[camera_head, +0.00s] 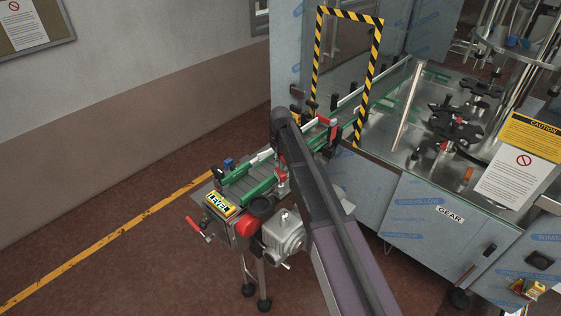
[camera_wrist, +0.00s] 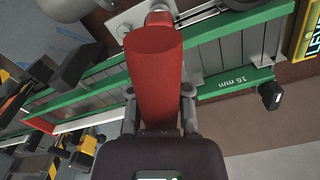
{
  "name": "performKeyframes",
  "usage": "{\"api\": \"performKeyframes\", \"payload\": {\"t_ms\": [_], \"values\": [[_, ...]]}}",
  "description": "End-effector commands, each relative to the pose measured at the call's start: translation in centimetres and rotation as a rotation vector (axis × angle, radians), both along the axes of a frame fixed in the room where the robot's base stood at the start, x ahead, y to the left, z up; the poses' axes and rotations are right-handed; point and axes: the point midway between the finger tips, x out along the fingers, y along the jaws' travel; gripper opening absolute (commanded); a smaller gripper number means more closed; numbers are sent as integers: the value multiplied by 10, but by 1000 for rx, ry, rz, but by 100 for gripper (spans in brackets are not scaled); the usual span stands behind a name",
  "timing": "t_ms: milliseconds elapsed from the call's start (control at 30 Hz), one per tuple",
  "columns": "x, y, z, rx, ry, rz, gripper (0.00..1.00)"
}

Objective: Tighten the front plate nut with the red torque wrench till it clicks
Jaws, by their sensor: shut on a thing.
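The red torque wrench (camera_wrist: 160,75) fills the middle of the wrist view. My gripper (camera_wrist: 160,103) is shut on it, with one grey finger on each side. The wrench's far end reaches the top of the view, over a light metal plate (camera_wrist: 128,21) with round holes. The nut is not clear in either view, and I cannot tell whether the wrench is seated on one. In the head view my dark arm crosses the conveyor and hides my gripper and most of the wrench.
Green rails (camera_head: 262,188) edge the conveyor, one marked 16 mm in the wrist view. A yellow-framed display (camera_head: 220,204), a red cap (camera_head: 247,225) and a grey motor (camera_head: 284,233) sit at its near end. A steel machine cabinet (camera_head: 420,213) stands right. Floor at left is clear.

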Motion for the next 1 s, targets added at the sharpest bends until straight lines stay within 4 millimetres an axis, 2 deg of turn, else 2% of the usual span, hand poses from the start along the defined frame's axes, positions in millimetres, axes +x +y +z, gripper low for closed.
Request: {"api": "performKeyframes", "payload": {"t_ms": [400, 1000], "values": [[0, 0, -10, 0, 0, 0, 0], [0, 0, -4, 0, 0, 123, 0]]}}
